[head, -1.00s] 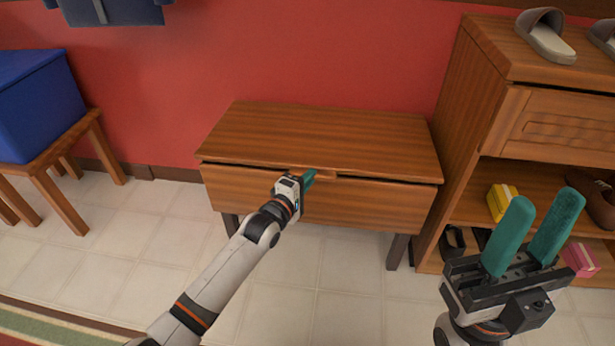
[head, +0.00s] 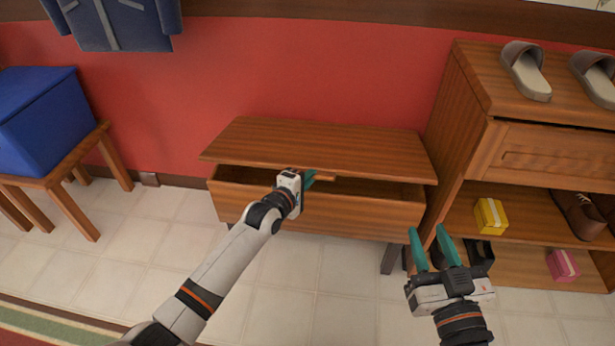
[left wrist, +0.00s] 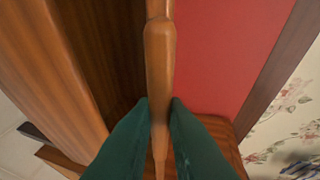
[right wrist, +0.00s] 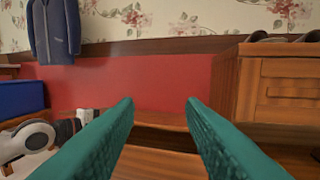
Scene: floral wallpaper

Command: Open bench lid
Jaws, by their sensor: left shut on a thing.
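The wooden bench (head: 318,211) stands against the red wall, and its lid (head: 320,145) is raised partway, with a dark gap between the lid's front edge and the box. My left gripper (head: 309,179) is at the middle of the lid's front edge. In the left wrist view its teal fingers (left wrist: 160,112) are shut on the lid's wooden handle (left wrist: 159,70). My right gripper (head: 432,246) is open and empty, in front of the bench's right end. In the right wrist view its fingers (right wrist: 160,112) are wide apart, with the bench beyond them.
A wooden shelf unit (head: 460,110) stands close at the bench's right, with slippers (head: 526,70) on top and a yellow box (head: 490,215), a pink box (head: 563,265) and shoes inside. A blue box (head: 45,120) sits on a stool at the left. Tiled floor in front is clear.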

